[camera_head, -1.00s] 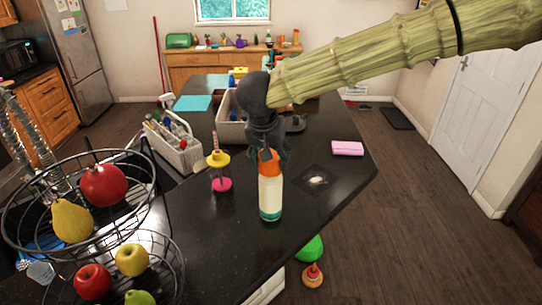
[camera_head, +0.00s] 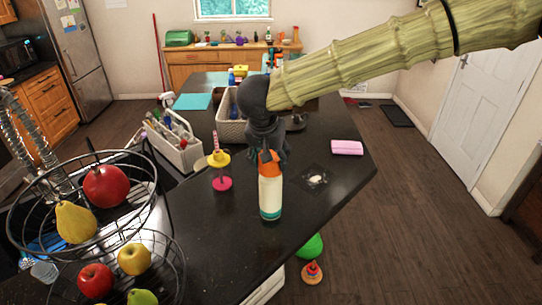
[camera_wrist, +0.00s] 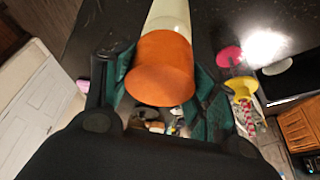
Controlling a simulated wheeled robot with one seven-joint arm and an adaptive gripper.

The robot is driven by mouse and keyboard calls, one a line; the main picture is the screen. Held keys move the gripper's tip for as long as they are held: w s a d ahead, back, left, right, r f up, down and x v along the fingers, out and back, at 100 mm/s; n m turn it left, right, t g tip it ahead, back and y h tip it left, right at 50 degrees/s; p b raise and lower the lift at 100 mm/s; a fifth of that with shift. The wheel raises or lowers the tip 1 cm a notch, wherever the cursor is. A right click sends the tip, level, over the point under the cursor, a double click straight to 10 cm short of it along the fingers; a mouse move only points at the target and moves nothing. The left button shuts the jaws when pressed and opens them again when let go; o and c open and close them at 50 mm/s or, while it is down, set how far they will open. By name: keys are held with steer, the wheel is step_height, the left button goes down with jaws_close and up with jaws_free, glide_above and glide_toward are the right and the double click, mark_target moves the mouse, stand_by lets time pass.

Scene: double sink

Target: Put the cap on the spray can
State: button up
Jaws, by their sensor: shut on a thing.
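The spray can (camera_head: 270,198) stands upright on the dark counter, with a cream body and a green band at its base. The orange cap (camera_head: 270,168) sits at the top of the can, in line with it; I see no gap between them. My gripper (camera_head: 268,157) comes down from above and is shut on the cap. In the wrist view the cap (camera_wrist: 160,70) lies between the two dark green fingers, with the pale can (camera_wrist: 170,15) beyond it. The cap hides the can's nozzle and top.
A pink and yellow stand (camera_head: 220,172) is left of the can. A pink sponge (camera_head: 347,148) and a dark patch with a white spot (camera_head: 316,180) lie to the right. A wire fruit basket (camera_head: 90,215) is at front left. The counter's right edge is near.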

steer(key=o, duration=1.2)
steer(key=shift+r, duration=0.15)
steer(key=shift+r, duration=3.4)
jaws_close()
steer(key=shift+f, duration=2.75)
